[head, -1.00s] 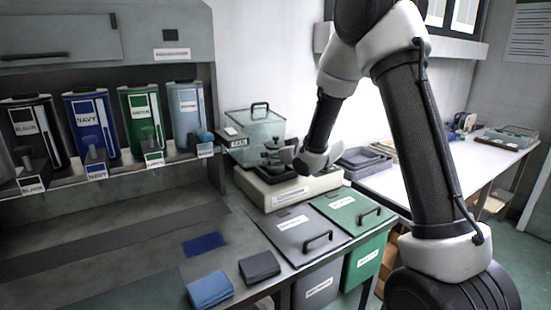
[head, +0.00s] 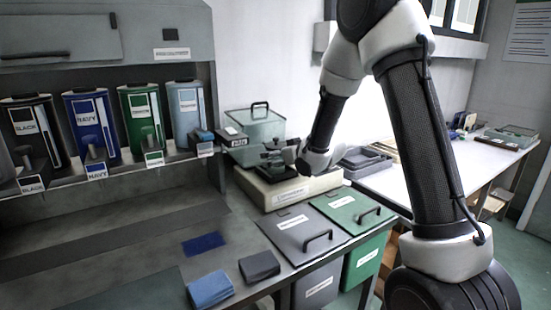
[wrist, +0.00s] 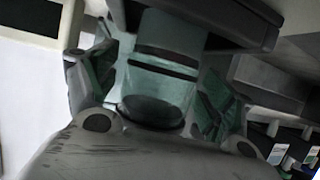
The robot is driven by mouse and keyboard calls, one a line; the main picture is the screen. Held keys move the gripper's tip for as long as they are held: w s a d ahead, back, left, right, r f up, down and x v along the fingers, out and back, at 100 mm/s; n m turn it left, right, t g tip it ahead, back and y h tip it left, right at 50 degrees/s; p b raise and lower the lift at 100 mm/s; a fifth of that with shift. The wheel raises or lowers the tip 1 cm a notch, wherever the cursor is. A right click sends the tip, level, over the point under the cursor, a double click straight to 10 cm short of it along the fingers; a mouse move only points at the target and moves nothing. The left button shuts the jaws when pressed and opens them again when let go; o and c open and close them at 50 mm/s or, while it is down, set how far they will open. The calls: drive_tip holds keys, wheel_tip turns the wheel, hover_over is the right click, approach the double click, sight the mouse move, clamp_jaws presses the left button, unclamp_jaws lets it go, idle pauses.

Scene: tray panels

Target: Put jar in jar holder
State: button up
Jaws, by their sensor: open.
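My gripper (head: 277,157) is over the beige scale-like base (head: 290,190) on the bench, in front of the clear lidded box. In the wrist view my gripper (wrist: 158,90) is open, with one finger on each side of a clear, greenish cylinder (wrist: 158,82) that looks like the jar. The cylinder has a dark band and a dark round end. I cannot tell whether the fingers touch it. In the head view the jar is hidden or too small to make out behind my gripper. I cannot identify the jar holder for sure.
The clear lidded box (head: 262,131) stands close behind my gripper. A shelf of labelled dispensers, including a navy one (head: 91,128), is at left. Grey (head: 297,232) and green (head: 349,208) lidded bins are in front. Folded cloths (head: 210,290) lie on the bench.

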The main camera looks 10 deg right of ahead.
drive_tip(key=s+d+r+m+g+h, duration=0.1)
drive_tip(key=s+d+r+h, duration=0.1)
drive_tip(key=s+d+r, duration=0.45)
drive_tip(key=s+d+r+m+g+h, duration=0.15)
drive_tip(key=s+d, duration=0.25)
drive_tip(key=s, duration=0.5)
drive_tip(key=s+d+r+m+g+h, duration=0.1)
drive_tip(key=s+d+r+h, duration=0.2)
drive_tip(key=s+d, duration=0.35)
drive_tip(key=s+a+m+g, duration=0.1)
drive_tip(key=s+g, duration=0.3)
drive_tip(key=s, duration=1.7)
drive_tip(key=shift+s+a+y, duration=0.2)
drive_tip(key=shift+a+y, duration=0.25)
drive_tip(key=shift+a, duration=0.35)
drive_tip(key=shift+m+g, duration=0.25)
